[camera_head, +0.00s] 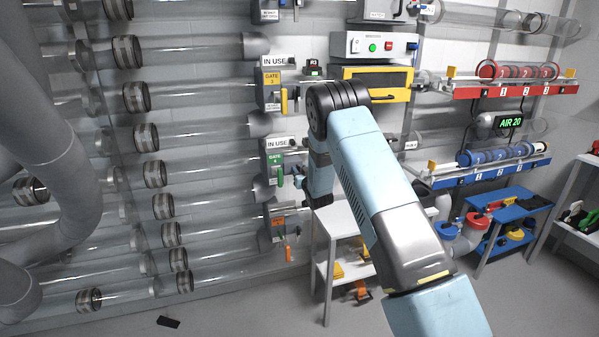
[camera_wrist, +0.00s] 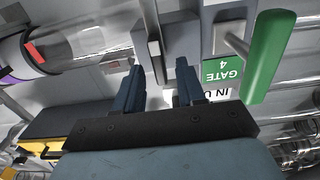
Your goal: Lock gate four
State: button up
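Gate four's box (camera_head: 272,163) is on the tube wall in the head view, with a green label and an IN USE sign. Its green handle (camera_head: 280,177) hangs down in front. In the wrist view, which is upside down, the GATE 4 label (camera_wrist: 222,69) and green handle (camera_wrist: 268,56) are right of my gripper (camera_wrist: 159,72). My gripper is open, its two dark fingers apart. A small grey upright plate (camera_wrist: 155,62) on the gate's side shows between the fingertips; I cannot tell whether they touch it. In the head view my arm partly hides the gripper.
Gate three (camera_head: 271,79), yellow-labelled, is directly above. An orange-handled gate (camera_head: 286,250) is below. A white table (camera_head: 340,222) stands below right. Red (camera_head: 515,90) and blue (camera_head: 490,176) racks are at right. Open floor lies in front.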

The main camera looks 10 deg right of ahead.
jog(key=shift+w+a, duration=0.1)
jog(key=shift+w, duration=0.3)
grip_shut()
dwell(0.5)
